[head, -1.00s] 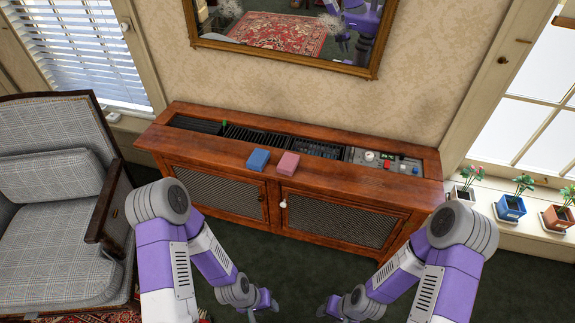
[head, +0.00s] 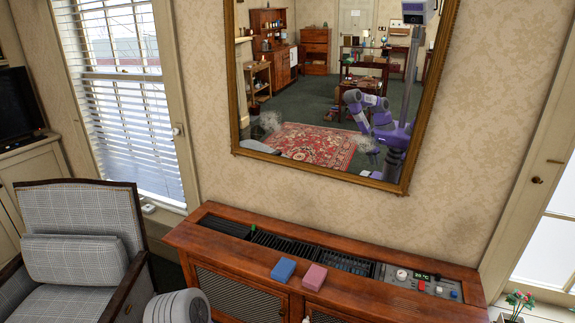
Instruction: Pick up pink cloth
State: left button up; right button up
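The pink cloth (head: 315,277) is a small folded block near the front edge of the wooden cabinet top (head: 208,239). A similar blue folded cloth (head: 284,270) lies just left of it, with a narrow gap between them. Both my grippers are outside the head view; only a grey rounded part of my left arm shows at the bottom. The robot also shows in the mirror, but its grippers are too small to read there.
A control panel with knobs (head: 420,281) is set into the cabinet top at right. Dark slatted vents (head: 290,247) lie behind the cloths. A grey armchair (head: 84,215) stands left, a large mirror (head: 400,187) hangs above, and a potted plant (head: 518,302) is at far right.

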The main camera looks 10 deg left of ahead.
aim_at(314, 279)
jog(key=u, duration=0.1)
jog(key=k, duration=0.4)
jog(key=u, duration=0.5)
jog(key=i, duration=1.1)
jog(key=z, duration=1.05)
